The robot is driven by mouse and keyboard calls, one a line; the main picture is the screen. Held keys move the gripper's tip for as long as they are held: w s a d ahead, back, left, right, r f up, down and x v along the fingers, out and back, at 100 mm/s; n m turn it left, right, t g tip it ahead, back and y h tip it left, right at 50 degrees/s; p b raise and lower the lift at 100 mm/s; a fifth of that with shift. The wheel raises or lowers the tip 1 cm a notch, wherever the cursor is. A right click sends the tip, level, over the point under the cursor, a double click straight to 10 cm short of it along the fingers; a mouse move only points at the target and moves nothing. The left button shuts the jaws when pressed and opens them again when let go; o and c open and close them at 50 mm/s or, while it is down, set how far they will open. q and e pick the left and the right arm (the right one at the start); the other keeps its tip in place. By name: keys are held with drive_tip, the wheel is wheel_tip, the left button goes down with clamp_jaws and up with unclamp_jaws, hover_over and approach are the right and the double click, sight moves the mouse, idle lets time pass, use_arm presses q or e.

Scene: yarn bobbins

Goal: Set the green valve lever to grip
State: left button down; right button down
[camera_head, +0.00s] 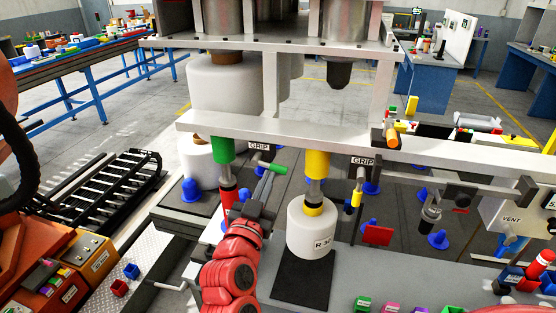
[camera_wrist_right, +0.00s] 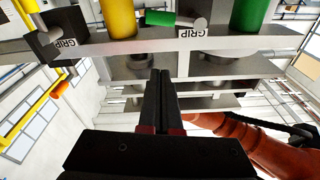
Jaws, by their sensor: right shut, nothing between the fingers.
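The green valve lever (camera_head: 278,169) sticks out to the right from a small grey pivot, just right of the green cylinder (camera_head: 222,150). A white GRIP label (camera_head: 259,146) is above it. In the right wrist view the green lever (camera_wrist_right: 172,18) lies sideways near the top, next to a GRIP label (camera_wrist_right: 190,32). My right gripper (camera_head: 267,182) is shut and empty, just below the lever in the head view. In the wrist view its closed fingers (camera_wrist_right: 161,75) point toward the lever with a visible gap in the picture. My left gripper is out of view.
A yellow cylinder (camera_head: 317,165) stands right of the lever above a white bobbin (camera_head: 311,228). A yellow lever (camera_head: 357,186) with its own GRIP label is farther right. A pale crossbeam (camera_head: 290,134) spans above. Blue cones and a red block (camera_head: 377,235) are on the deck.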

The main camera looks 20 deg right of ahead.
drive_tip(key=shift+s+d+r+m+g, duration=0.1)
drive_tip(key=shift+s+d+m+g, duration=0.1)
drive_tip(key=shift+m+g, duration=0.1)
drive_tip(key=r+p, duration=0.2)
drive_tip(key=p, duration=0.4)
hover_over(278, 167)
drive_tip(key=s, duration=0.2)
drive_tip(key=shift+w+d, duration=0.2)
drive_tip(key=shift+w, duration=0.05)
drive_tip(key=f+p, duration=0.1)
drive_tip(key=f, duration=0.1)
drive_tip(key=a+f, duration=0.1)
drive_tip(key=f, duration=0.1)
drive_tip(key=shift+f+p, duration=0.15)
drive_tip(key=shift+p, duration=0.25)
drive_tip(key=shift+f, duration=0.1)
